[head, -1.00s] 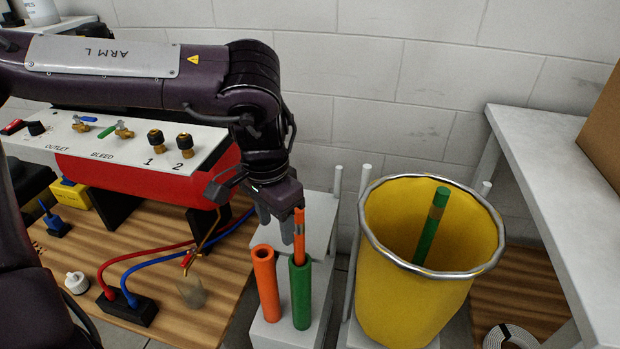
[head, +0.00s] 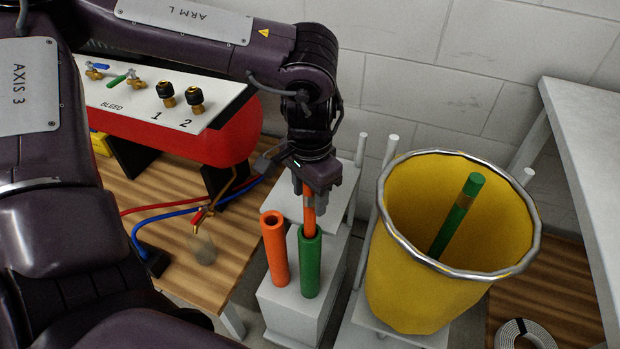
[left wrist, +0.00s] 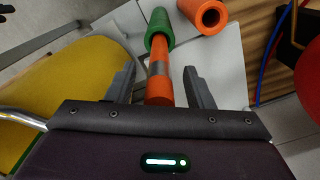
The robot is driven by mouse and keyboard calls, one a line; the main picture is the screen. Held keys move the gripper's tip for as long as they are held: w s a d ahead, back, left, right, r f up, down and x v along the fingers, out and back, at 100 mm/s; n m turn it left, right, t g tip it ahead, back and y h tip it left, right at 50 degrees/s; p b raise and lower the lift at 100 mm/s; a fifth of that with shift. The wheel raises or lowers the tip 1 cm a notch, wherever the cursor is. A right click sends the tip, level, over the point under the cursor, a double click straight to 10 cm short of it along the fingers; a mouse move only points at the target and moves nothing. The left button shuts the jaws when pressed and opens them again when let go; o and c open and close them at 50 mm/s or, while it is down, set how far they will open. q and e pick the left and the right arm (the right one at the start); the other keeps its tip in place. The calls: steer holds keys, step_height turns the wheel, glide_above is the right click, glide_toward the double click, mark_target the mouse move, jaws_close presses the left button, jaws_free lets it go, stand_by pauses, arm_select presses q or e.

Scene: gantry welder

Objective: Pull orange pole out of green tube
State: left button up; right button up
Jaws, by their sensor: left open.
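The orange pole (head: 309,213) stands upright in the green tube (head: 309,262), its upper part with a grey band showing above the rim. In the left wrist view the orange pole (left wrist: 160,85) lies between the two open fingers of my left gripper (left wrist: 157,88), with gaps on both sides, and its lower end enters the green tube (left wrist: 159,30). In the head view my left gripper (head: 308,195) is directly above the green tube, around the pole's top. My right gripper is not in view.
An empty-looking orange tube (head: 274,248) stands just left of the green one on a grey stand (head: 290,300). A yellow bin (head: 420,290) holding a green pole (head: 457,213) stands to the right. A red unit with valves (head: 200,140) is at left, a grey table (head: 590,150) at right.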

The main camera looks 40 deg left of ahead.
arm_select(q)
steer(key=shift+f, duration=0.4)
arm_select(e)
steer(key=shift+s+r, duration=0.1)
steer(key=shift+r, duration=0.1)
arm_select(q)
steer(key=shift+c, duration=0.4)
jaws_close()
steer(key=shift+r, duration=0.1)
steer(key=shift+r, duration=0.1)
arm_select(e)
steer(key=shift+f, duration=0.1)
